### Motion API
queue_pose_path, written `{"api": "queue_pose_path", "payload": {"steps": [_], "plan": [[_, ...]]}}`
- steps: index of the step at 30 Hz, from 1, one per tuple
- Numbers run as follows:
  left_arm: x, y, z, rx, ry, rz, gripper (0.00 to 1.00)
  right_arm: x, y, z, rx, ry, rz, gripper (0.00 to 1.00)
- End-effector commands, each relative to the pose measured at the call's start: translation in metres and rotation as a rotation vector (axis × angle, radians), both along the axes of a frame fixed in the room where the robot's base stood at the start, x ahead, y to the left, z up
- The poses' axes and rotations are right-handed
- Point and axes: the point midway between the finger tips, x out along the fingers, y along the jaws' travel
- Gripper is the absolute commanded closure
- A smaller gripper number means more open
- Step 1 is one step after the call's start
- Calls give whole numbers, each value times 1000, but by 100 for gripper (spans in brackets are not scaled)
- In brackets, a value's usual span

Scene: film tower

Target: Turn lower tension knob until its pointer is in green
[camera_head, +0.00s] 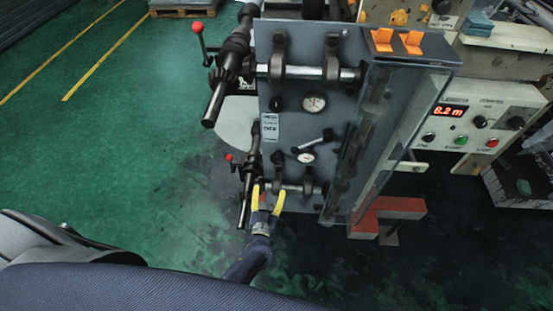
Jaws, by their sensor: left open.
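The lower tension knob (277,158) is a small black knob on the grey machine panel (290,125), left of the lower round gauge (306,157). The gauge has a white face with some red; its pointer and any green zone are too small to read. My left gripper (268,192) has two yellow fingers, spread apart and pointing up the picture. It is in front of the panel's lower edge, below the knob in the picture and apart from it. The fingers overlap the lower roller shaft, and I cannot tell whether they touch it. My right gripper is not in view.
An upper black knob (277,104) and upper gauge (314,103) sit higher on the panel. Dark shafts with red-balled levers (197,27) stick out at the left. Green floor (110,130) is clear at left.

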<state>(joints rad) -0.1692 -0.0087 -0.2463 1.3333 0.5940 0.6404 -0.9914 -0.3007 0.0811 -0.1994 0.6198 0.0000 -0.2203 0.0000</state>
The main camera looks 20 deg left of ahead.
Motion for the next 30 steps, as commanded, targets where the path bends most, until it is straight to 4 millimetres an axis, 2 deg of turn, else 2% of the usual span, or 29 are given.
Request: {"api": "queue_pose_path", "payload": {"steps": [19, 24, 30], "plan": [[111, 14, 1, 2, 0, -2, 32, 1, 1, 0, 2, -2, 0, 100], [134, 17, 0, 2, 0, -2, 32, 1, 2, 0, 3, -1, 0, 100], [152, 19, -1, 1, 2, -3, 32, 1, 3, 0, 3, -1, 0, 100]]}}
